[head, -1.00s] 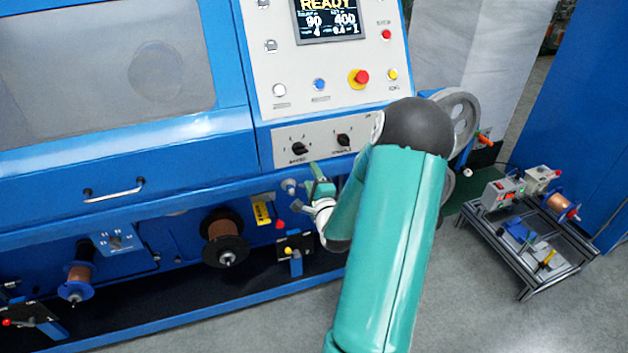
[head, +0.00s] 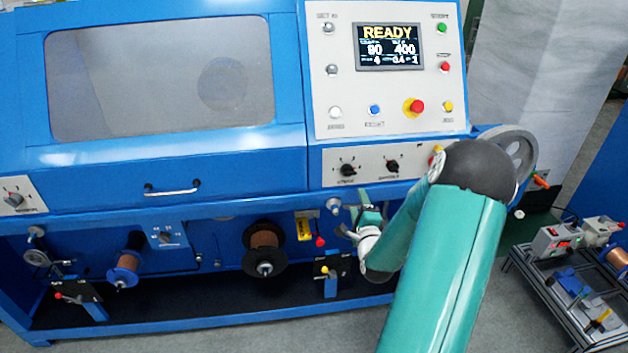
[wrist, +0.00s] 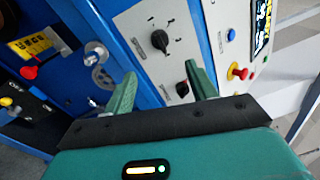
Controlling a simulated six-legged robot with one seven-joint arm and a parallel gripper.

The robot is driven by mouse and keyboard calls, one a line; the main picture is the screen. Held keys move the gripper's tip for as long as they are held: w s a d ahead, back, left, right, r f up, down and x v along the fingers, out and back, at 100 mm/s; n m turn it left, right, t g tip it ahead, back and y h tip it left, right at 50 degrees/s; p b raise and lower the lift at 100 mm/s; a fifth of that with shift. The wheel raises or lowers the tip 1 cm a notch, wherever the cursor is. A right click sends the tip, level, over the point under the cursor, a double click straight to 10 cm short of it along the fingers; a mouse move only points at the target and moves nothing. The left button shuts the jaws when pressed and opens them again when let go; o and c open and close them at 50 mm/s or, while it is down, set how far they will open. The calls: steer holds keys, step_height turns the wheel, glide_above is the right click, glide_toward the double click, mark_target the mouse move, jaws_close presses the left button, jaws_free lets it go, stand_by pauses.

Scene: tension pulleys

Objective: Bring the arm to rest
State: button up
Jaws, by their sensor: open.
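My gripper (head: 347,222) is in front of the blue machine (head: 110,180), below the panel with two black knobs (head: 365,165). In the wrist view its two green fingers (wrist: 160,92) are spread apart with nothing between them. One finger lies near the knob panel in that view, but whether it touches cannot be told. My teal arm reaches up from the bottom and bends at a dark joint in front of the machine's right end. The arm hides part of the machine's lower right.
A control panel (head: 390,90) with a READY screen and buttons is above. Copper spools (head: 264,250) and a red knob (head: 320,241) are below, near the gripper. A handwheel (head: 512,150) is at the machine's right end. A low cart (head: 560,300) stands right. Grey floor is clear in front.

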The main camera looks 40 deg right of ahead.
steer(key=w+a+r+n+g+y, duration=0.25)
steer(key=a+r+n, duration=0.45)
steer(key=a, duration=0.4)
steer(key=w+a+r+n+g+y, duration=0.1)
steer(key=a+r+n+g+y, duration=0.25)
steer(key=a+n, duration=0.6)
steer(key=s+a+r+n+g+y, duration=0.2)
steer(key=s+a+n, duration=0.3)
steer(key=s+a, duration=0.5)
steer(key=s+a+r+n+g+y, duration=0.2)
steer(key=s+a+r+n, duration=0.3)
steer(key=s+a, duration=0.5)
steer(key=shift+a, duration=0.1)
steer(key=c, duration=0.4)
steer(key=shift+c, duration=0.3)
